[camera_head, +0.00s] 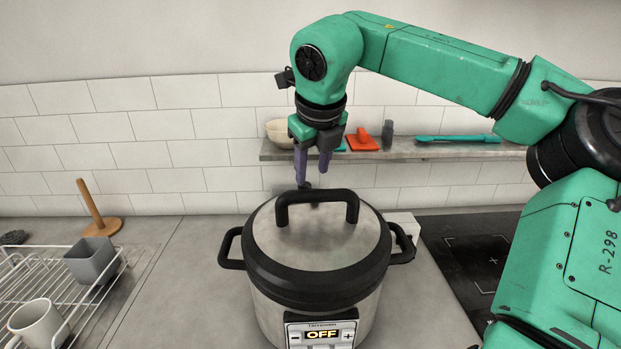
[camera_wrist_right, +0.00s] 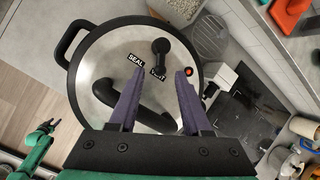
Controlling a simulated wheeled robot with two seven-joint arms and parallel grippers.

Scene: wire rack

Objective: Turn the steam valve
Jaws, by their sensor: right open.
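The steam valve (camera_wrist_right: 160,47) is a small black lever on the pot's steel lid (camera_wrist_right: 101,68). Its narrow end points toward the VENT label, with the SEAL label to the left. In the head view, the pressure cooker (camera_head: 315,262) stands on the counter, its display reading OFF. My right gripper (camera_head: 313,177) points down above the back of the lid, behind the lid handle (camera_head: 317,196). In the wrist view, its purple fingers (camera_wrist_right: 155,75) are apart and empty, with the valve beyond their tips. My left gripper (camera_wrist_right: 43,131) shows small at lower left; its jaw state is unclear.
A red button (camera_wrist_right: 188,71) sits on the lid near the right fingertip. A wall shelf (camera_head: 400,150) with utensils is behind my right gripper. A wire rack (camera_head: 75,302) with cups stands at left, near a wooden holder (camera_head: 97,222). A dark cooktop (camera_head: 478,255) lies right.

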